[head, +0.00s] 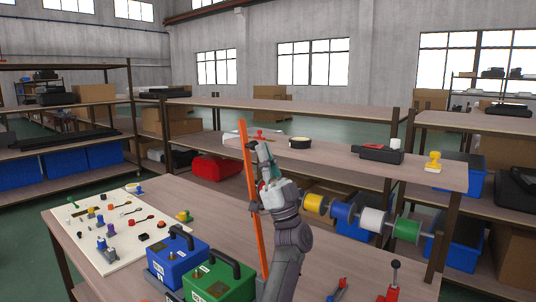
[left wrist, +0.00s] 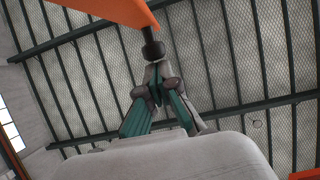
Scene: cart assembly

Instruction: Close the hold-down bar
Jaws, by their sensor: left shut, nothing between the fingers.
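The orange hold-down bar (head: 249,180) stands nearly upright, leaning slightly, at the right side of the green battery (head: 218,283). A blue battery (head: 177,262) stands to the left of the green one. My left gripper (head: 264,152) is beside the bar's upper part, on its right, with its fingers pointing up. In the left wrist view the fingers (left wrist: 156,72) are together with nothing between them. A black knob (left wrist: 152,49) and the orange bar (left wrist: 105,12) appear just past the fingertips; I cannot tell whether they touch. My arm hides part of the bar's lower end.
A white board (head: 95,245) with small parts lies at the left of the table. Spools (head: 345,213) hang from the shelf at right. Shelving (head: 340,158) runs behind the table.

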